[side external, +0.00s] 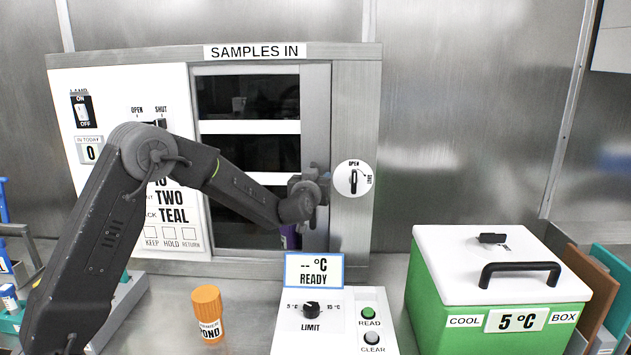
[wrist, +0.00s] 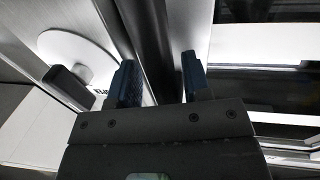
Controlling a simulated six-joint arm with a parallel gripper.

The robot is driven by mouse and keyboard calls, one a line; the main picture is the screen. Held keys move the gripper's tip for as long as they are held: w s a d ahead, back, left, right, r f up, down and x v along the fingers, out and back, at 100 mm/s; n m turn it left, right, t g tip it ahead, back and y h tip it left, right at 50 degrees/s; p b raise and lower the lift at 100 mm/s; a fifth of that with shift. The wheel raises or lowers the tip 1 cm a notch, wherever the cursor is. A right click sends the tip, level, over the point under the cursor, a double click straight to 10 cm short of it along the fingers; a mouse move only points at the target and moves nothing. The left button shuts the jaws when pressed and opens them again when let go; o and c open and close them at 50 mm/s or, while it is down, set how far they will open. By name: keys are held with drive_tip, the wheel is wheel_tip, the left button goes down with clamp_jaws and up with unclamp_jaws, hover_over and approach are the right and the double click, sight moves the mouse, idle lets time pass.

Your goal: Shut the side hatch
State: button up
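The SAMPLES IN cabinet (side external: 222,255) stands at the back, with a dark glazed opening and shelves. A grey upright panel (side external: 316,100) runs along the right side of this opening; I cannot tell how far the hatch stands open. To its right is a round white OPEN/SHUT dial (side external: 343,187) with a black knob, its pointer roughly upright toward OPEN. My gripper (side external: 320,188) is at the upright panel, left of the dial. In the wrist view its two blue fingertips (wrist: 163,78) stand apart on either side of a dark upright bar (wrist: 150,30); contact is unclear.
A control box (side external: 330,325) with a READY display, an orange-capped bottle (side external: 208,315) and a green cool box (side external: 440,290) with a white lid stand in front. Another OPEN/SHUT lever (side external: 161,123) is on the left panel, partly behind my arm. A purple item (side external: 291,237) shows low in the opening.

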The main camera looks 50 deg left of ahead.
drive_tip(key=shift+s, duration=0.15)
drive_tip(key=v, duration=1.3)
drive_tip(key=shift+s+d, duration=0.2)
drive_tip(key=shift+d, duration=0.05)
drive_tip(key=s+d+r+m+g+h, duration=0.3)
drive_tip(key=s+d+m+h, duration=0.2)
drive_tip(key=s+d+h, duration=0.5)
drive_tip(key=s+f+g, duration=0.2)
drive_tip(key=s+g, duration=0.1)
drive_tip(key=s, duration=0.6)
drive_tip(key=s+f+m+g, duration=0.1)
drive_tip(key=s+f+g, duration=0.1)
drive_tip(key=s, duration=0.7)
drive_tip(key=shift+s+m+g, duration=0.2)
drive_tip(key=shift+m+g, duration=0.1)
drive_tip(key=shift+g, duration=0.4)
